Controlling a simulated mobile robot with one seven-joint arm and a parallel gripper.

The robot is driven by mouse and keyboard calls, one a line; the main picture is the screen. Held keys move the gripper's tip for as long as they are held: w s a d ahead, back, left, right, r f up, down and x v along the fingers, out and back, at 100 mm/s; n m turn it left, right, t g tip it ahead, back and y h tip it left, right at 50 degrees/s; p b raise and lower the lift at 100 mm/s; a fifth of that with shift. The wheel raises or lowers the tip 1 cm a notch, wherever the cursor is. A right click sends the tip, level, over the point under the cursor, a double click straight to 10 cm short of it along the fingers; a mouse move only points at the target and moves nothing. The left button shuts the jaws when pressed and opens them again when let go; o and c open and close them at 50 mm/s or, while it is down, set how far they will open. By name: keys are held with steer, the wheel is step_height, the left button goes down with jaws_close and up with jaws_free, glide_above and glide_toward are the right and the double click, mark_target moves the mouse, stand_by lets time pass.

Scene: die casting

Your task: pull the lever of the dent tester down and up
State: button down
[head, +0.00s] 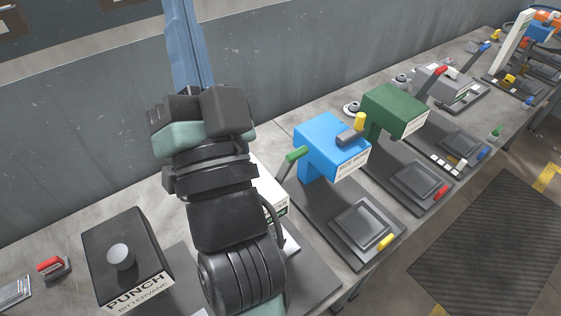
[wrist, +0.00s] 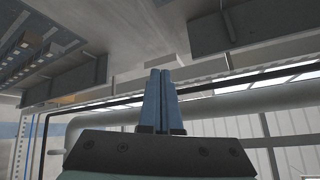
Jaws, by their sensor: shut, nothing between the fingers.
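In the wrist view the two blue fingers of my gripper (wrist: 160,74) are together at their tips with nothing between them. They point up toward the ceiling, and no lever or machine shows there. In the head view my dark arm rises over the bench and covers much of a white machine (head: 271,192). A green-handled lever (head: 296,155) shows to the right of that machine, between it and a blue machine (head: 333,147). The label that would name the dent tester is hidden or too small to read, so I cannot tell which machine it is.
A black punch (head: 128,255) stands left of my arm. A green machine (head: 395,108) and a grey one (head: 437,83) stand farther right. A yellow-handled lever (head: 359,123) is at the blue machine. A wall (head: 90,110) runs behind; a dark floor mat (head: 492,250) lies at right.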

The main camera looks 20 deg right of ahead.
steer(key=s+d+f+m+g+h+b, duration=0.15)
steer(key=s+d+f+m+h, duration=0.35)
steer(key=f, duration=0.7)
steer(key=d+f+m+g+h+b, duration=0.1)
steer(key=d+f+m+g+h, duration=0.15)
steer(key=f+m, duration=0.75)
steer(key=s+d+f+m+g+h+b, duration=0.1)
steer(key=s+d+f+m+g+h, duration=0.25)
steer(key=f, duration=1.05)
steer(key=p, duration=0.3)
glide_toward(304, 155)
steer(key=w+d, duration=0.1)
steer(key=d, duration=0.3)
steer(key=w, duration=0.1)
steer(key=w+p, duration=0.1)
steer(key=w+a+r+m, duration=0.1)
steer(key=shift+w+r+t, duration=0.1)
steer(key=shift+r+t, duration=0.05)
steer(key=shift+t, duration=0.1)
steer(key=shift+w+a+p, duration=0.15)
steer(key=shift+w+p, duration=0.15)
steer(key=shift+w, duration=0.05)
